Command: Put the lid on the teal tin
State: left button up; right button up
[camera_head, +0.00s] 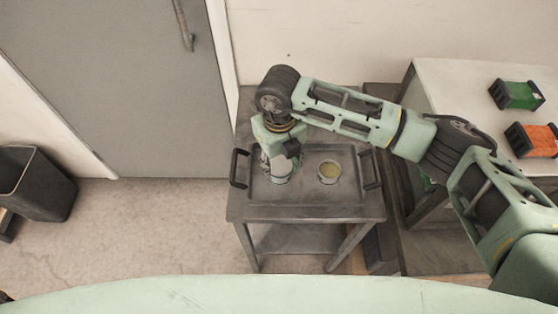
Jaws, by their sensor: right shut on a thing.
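My right gripper (279,160) points down over the left half of a dark tray on a small cart. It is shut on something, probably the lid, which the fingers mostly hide. A pale grey-green round container (281,176), which may be the teal tin, shows right below the fingers. I cannot tell whether the held thing touches it. My left gripper is not in view.
The tray (310,196) has raised handles at its left and right ends, on a dark cart (240,212). At right, a pale-topped table (450,80) holds a green box (518,95) and an orange box (532,140). A black bin (38,185) stands far left. The floor left of the cart is clear.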

dwell(0.3)
jog(key=o, duration=1)
jog(key=shift+r+p, duration=1.75)
jog(key=shift+r, duration=1.75)
jog(key=shift+s+f, duration=0.1)
